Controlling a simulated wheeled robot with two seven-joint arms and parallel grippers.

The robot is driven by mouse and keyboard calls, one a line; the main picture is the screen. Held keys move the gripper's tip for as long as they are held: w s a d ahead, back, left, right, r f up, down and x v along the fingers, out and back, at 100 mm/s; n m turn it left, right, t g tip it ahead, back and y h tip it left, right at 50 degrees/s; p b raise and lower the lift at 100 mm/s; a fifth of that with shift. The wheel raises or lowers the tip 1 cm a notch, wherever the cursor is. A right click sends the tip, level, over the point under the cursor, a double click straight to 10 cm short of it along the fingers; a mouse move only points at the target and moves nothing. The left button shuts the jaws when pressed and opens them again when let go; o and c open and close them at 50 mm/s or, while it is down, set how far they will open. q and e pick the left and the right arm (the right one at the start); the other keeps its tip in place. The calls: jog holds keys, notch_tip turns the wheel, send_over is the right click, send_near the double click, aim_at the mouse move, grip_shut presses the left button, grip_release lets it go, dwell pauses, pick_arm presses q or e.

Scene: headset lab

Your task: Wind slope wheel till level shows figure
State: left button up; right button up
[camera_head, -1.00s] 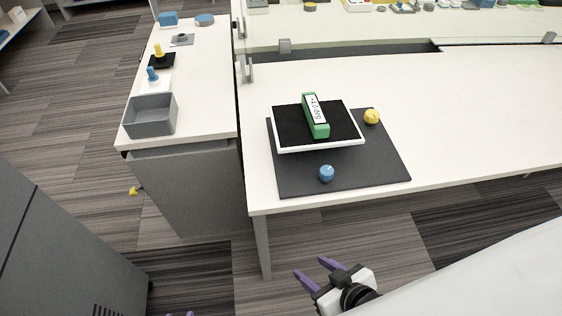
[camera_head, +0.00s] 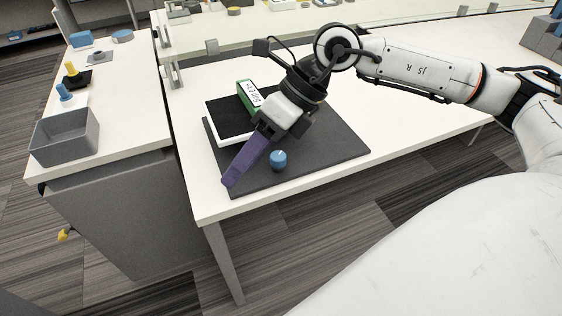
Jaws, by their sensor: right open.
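The green level (camera_head: 244,90) lies on the black-topped tilting plate (camera_head: 222,112) with a white rim, on a dark base (camera_head: 335,147). Its white display faces up, partly covered by my right gripper, and I cannot read its figure surely. A blue wheel (camera_head: 278,159) stands at the base's front edge. The yellow wheel is hidden behind my right arm. My right gripper (camera_head: 232,180) hangs over the plate and base, purple fingers pointing down to the front left, left of the blue wheel. It is open and appears empty; its fingers overlap in this view. My left gripper is out of view.
A grey bin (camera_head: 64,138) and small blue and yellow items stand on the side bench at left. The table right of the base is clear. More items line the back bench.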

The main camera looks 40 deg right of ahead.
aim_at(279, 156)
jog(key=w+d+t+h+b, duration=0.15)
jog(key=d+h, duration=0.35)
jog(key=d, duration=0.8)
jog(key=shift+m, duration=0.3)
jog(key=x, duration=0.9)
jog(key=shift+w+d+f, duration=0.15)
jog(key=shift+w+d, duration=0.05)
jog(key=shift+w, duration=0.2)
jog(key=c, duration=1.1)
